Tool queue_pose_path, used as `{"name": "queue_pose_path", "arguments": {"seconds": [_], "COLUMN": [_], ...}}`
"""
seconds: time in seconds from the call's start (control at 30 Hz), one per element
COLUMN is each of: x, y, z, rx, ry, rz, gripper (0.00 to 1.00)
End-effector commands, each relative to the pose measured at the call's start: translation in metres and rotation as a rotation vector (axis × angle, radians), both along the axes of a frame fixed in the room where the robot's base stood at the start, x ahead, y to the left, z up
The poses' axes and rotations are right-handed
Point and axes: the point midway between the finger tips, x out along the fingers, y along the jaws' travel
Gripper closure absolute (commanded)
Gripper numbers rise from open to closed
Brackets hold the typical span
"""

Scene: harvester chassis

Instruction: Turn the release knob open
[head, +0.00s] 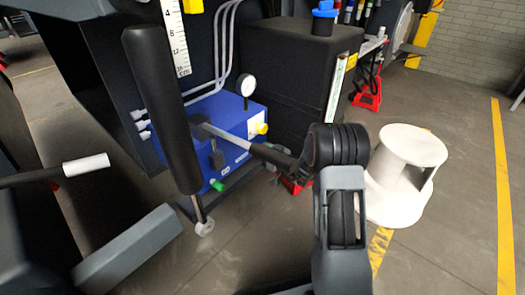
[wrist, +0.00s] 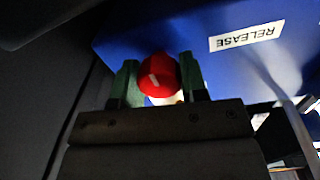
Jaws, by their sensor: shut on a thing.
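The pale mark is slightly tilted. In the head view the blue unit (head: 240,122) stands on the floor, partly hidden by a black cylinder; I cannot make out the knob or fingertips there.
A pressure gauge (head: 246,85) stands on the blue unit, and a grey lever (head: 245,145) reaches out in front. The black padded cylinder (head: 160,105) stands at left. A black box (head: 300,75) is behind; a white step stool (head: 403,175) is at right. Floor farther right is clear.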

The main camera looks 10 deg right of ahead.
Motion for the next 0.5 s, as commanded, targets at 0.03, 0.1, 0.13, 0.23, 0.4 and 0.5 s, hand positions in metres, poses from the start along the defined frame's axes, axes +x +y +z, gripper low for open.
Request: {"name": "queue_pose_path", "arguments": {"seconds": [0.03, 0.1, 0.13, 0.23, 0.4, 0.5], "x": [-0.0021, -0.0022, -0.0022, -0.0019, -0.0011, -0.0008], "y": [0.0005, 0.0005, 0.0005, 0.0005, 0.0009, 0.0011], "z": [-0.0038, -0.0039, -0.0039, -0.0034, -0.0020, -0.0015], "rx": [0.001, 0.001, 0.001, 0.000, 0.001, 0.000], "ry": [0.010, 0.010, 0.010, 0.008, 0.006, 0.005], "rz": [0.002, 0.002, 0.002, 0.002, 0.002, 0.003], "gripper": [0.84, 0.84, 0.84, 0.52, 0.35, 0.35]}}
